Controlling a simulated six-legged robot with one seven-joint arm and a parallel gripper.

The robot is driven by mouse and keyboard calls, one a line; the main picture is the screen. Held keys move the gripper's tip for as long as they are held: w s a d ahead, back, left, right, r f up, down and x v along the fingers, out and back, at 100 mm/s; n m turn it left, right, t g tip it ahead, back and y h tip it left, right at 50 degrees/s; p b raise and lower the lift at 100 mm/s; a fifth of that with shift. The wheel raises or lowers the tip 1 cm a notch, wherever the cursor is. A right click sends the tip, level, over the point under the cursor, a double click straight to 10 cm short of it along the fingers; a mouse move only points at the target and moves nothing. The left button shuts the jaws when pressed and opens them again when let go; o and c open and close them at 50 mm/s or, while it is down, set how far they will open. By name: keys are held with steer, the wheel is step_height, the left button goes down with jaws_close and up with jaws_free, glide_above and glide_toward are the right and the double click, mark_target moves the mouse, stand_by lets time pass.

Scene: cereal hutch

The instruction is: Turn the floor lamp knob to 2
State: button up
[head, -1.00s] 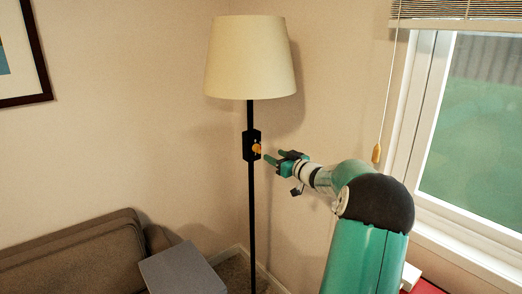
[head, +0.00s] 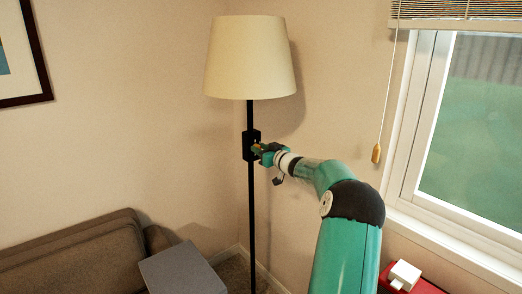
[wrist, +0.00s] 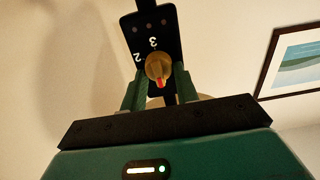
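The floor lamp (head: 251,190) stands in the corner with a cream shade and a black pole. Its black control plate (head: 247,146) is partly hidden by my gripper (head: 262,149) in the head view. In the wrist view, the round brass-coloured knob (wrist: 159,66) sits on the plate, with an orange-red pointer facing down in the picture. The mark 3 shows just above the knob and the mark 2 at its upper left. My gripper's green fingers (wrist: 159,82) are on both sides of the knob, apart, with what looks like a narrow gap on each side.
A brown sofa (head: 75,255) and a grey box-like table (head: 182,270) stand at lower left. A window (head: 470,130) with a hanging blind cord (head: 377,153) is at right. A white object (head: 404,275) rests on a red surface at lower right.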

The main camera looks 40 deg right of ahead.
steer(key=shift+c, duration=1.2)
steer(key=shift+m, duration=0.4)
steer(key=m, duration=1.5)
steer(key=f+m, duration=0.1)
steer(key=m, duration=0.7)
steer(key=shift+d, duration=0.3)
steer(key=shift+f, duration=0.1)
steer(key=o, duration=1)
